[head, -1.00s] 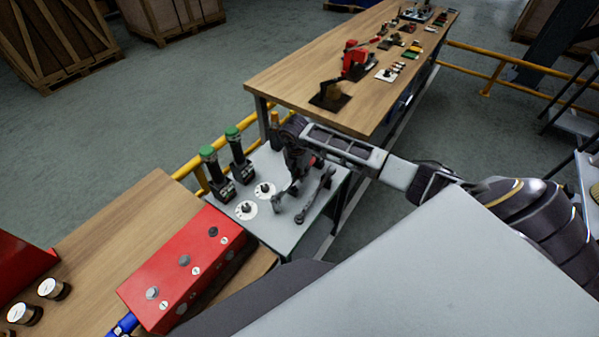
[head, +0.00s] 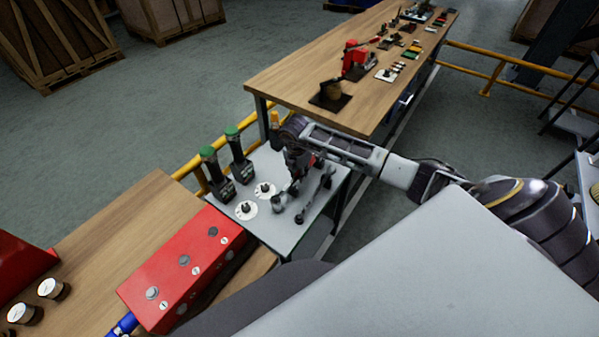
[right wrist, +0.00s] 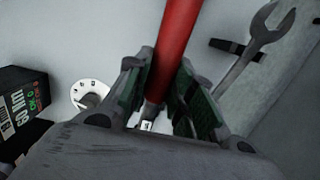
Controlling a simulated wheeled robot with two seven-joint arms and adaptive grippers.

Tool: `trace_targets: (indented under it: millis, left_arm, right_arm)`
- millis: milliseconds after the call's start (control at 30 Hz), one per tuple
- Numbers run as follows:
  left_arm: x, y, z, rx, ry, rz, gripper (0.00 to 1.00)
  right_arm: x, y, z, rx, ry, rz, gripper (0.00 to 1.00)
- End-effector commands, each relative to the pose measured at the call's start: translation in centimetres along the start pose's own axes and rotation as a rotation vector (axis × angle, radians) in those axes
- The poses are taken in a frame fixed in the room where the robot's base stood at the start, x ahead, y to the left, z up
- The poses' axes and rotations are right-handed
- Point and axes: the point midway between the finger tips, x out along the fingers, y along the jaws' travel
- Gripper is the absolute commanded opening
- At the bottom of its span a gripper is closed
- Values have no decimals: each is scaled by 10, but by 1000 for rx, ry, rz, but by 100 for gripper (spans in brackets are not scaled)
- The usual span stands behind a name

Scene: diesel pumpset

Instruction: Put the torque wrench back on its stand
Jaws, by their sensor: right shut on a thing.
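My right gripper (head: 296,183) is over the small grey side table. In the right wrist view its fingers (right wrist: 165,95) are shut on a red bar, which I take to be the torque wrench (right wrist: 178,40). The bar runs up out of that view, and its far end is hidden. In the head view the gripper mostly covers it. A grey open-ended spanner (right wrist: 258,55) lies to the right of the fingers; its lower end (head: 301,215) shows in the head view. I cannot clearly make out the wrench's stand. My left gripper is not in view.
A red box (head: 185,270) lies on the wooden bench at left. A yellow rail (head: 187,167) runs behind. A long wooden table (head: 300,82) stands beyond.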

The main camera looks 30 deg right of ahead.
Motion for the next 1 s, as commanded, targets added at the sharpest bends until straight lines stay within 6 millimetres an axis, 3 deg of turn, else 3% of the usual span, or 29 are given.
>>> trace_targets:
  millis: [1000]
  left_arm:
    - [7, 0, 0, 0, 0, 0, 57]
  right_arm:
    - [8, 1, -1, 0, -1, 2, 0]
